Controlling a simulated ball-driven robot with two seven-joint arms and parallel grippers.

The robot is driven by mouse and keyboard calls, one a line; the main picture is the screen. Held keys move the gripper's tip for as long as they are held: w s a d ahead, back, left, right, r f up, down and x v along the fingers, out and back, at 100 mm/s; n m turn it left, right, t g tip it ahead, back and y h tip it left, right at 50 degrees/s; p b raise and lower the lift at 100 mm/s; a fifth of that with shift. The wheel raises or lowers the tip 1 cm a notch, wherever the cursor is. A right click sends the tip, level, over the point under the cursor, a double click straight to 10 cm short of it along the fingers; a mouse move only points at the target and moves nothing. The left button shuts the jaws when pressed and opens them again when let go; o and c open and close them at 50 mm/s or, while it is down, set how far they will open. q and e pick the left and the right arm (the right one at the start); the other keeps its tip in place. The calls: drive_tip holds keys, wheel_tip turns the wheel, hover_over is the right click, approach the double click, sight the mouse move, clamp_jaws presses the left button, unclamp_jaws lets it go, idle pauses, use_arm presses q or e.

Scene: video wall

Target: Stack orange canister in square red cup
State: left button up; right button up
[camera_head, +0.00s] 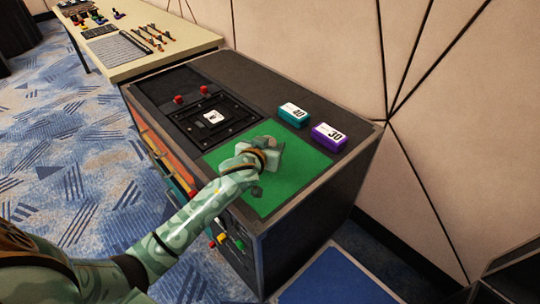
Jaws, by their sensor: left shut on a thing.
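My left gripper (268,163) reaches in from the lower left and is low over the green mat (292,180) on the black console. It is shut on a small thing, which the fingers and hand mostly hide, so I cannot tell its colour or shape. I cannot make out an orange canister or a square red cup in this view. My right gripper is not in view.
A teal box (293,115) and a purple box (329,137) stand behind the mat. Red knobs (179,99) and a square panel (212,117) are to the left. A cream table (178,43) with tools stands farther back. The mat's right part is clear.

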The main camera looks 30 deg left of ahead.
use_arm(q)
wheel_tip(320, 180, down, 4)
drive_tip(key=shift+w+r+b, duration=0.1)
drive_tip(key=shift+w+b, duration=0.05)
drive_tip(key=shift+b, duration=0.9)
drive_tip(key=shift+r, duration=0.2)
drive_tip(key=shift+f, duration=0.1)
drive_tip(key=o, duration=1.1)
drive_tip(key=shift+c, duration=0.2)
